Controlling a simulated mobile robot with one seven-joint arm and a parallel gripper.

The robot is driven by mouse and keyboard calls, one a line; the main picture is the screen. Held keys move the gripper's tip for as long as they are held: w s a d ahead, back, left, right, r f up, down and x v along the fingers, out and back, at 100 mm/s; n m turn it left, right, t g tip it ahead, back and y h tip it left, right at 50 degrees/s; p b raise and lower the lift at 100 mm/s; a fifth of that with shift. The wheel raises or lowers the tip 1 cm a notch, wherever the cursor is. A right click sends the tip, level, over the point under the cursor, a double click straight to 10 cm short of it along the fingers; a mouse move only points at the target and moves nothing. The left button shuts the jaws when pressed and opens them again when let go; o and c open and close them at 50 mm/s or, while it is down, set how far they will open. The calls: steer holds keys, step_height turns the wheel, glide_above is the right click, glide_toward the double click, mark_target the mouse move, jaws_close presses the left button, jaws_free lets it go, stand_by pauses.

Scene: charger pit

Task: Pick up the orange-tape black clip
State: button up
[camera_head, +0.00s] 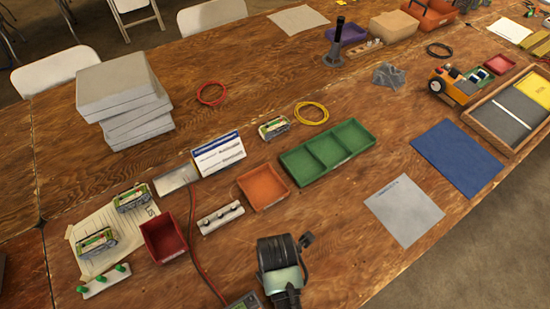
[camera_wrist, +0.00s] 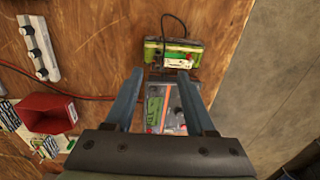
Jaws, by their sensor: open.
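My gripper (camera_wrist: 162,77) is open in the wrist view, its two blue-grey fingers spread and pointing away from the camera. Between and below the fingers is a grey and dark item (camera_wrist: 160,108) with a green patch, a red spot and a thin orange strip. I cannot tell for sure whether this is the orange-tape black clip, and its near end is hidden by my gripper body. Just past the fingertips lies a green-edged device (camera_wrist: 186,55) with a black cable looped above it. In the head view my arm covers much of this spot.
A red bin (camera_wrist: 48,113) and a white strip with black knobs (camera_wrist: 38,48) lie to the left in the wrist view. A red cable (camera_wrist: 85,97) runs towards the fingers. The table edge is at the right. The head view shows an orange tray (camera_head: 263,187) and a green tray (camera_head: 327,151).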

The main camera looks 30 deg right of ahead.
steer(key=shift+w+a+f+p, duration=0.1)
steer(key=shift+f+p, duration=0.05)
steer(key=shift+f, duration=1.25)
steer(key=shift+w+f+p, duration=0.1)
steer(key=shift+f+p, duration=0.05)
steer(key=shift+f, duration=1.25)
jaws_close()
